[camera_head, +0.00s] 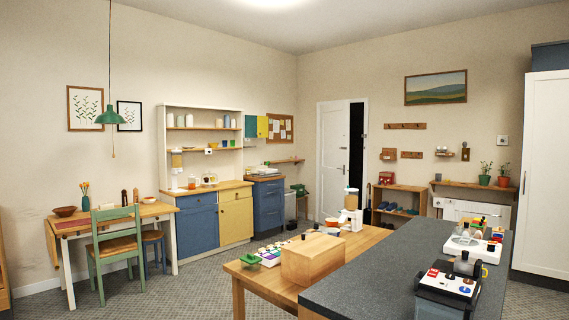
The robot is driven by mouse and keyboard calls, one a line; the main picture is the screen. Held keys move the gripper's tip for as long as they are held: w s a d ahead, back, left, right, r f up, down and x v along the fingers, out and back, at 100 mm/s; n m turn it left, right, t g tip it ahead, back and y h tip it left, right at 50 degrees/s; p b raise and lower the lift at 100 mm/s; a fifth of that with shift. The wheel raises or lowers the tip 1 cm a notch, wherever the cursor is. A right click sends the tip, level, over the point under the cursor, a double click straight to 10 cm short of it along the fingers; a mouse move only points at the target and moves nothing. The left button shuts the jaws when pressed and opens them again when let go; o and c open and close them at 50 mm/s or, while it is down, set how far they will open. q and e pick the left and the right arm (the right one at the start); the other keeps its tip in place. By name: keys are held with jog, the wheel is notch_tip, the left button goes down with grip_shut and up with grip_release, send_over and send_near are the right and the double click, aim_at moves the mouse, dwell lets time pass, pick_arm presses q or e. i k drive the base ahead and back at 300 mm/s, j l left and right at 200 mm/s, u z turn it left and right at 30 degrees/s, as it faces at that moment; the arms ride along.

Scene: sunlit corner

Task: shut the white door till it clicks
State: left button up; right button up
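The white door (333,155) stands in the far wall, near the room's corner. It is ajar: a dark opening (357,140) shows along its right side, inside the white frame. A small dark handle (342,168) sits near the door's right edge. The bottom of the doorway is partly hidden by things on the wooden table. Neither of my grippers is in view, and nothing of mine touches the door.
A wooden table (360,246) and a dark grey counter (402,258) fill the near right, bearing a wooden box (313,260) and small items. Left stand a green chair (118,245) and blue-yellow cabinets (198,222). Carpet (195,290) is free between them.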

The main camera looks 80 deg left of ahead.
aim_at(334, 119)
jog(key=u, duration=2.35)
jog(key=i+u, duration=0.25)
jog(key=i+j+u, duration=0.4)
jog(key=i+u, duration=0.4)
jog(key=i, duration=0.2)
jog(key=i+u, duration=0.4)
jog(key=i, duration=0.15)
jog(key=i+l+u, duration=0.2)
jog(key=i+u, duration=0.2)
jog(key=i+z, duration=0.1)
jog(key=i, duration=0.4)
jog(key=i+j, duration=0.15)
jog(key=i, duration=0.3)
jog(key=i+j+z, duration=0.15)
jog(key=i, duration=0.8)
jog(key=i+j+z, duration=0.15)
jog(key=i, duration=0.3)
jog(key=i+l+z, duration=0.3)
jog(key=i+z, duration=0.2)
jog(key=i+l+z, duration=0.1)
jog(key=i+z, duration=0.4)
jog(key=i+j+z, duration=0.15)
jog(key=i+z, duration=0.3)
jog(key=i+j+z, duration=0.35)
jog(key=i+z, duration=0.45)
jog(key=i, duration=2.1)
jog(key=i+j+z, duration=0.1)
jog(key=i, duration=2.2)
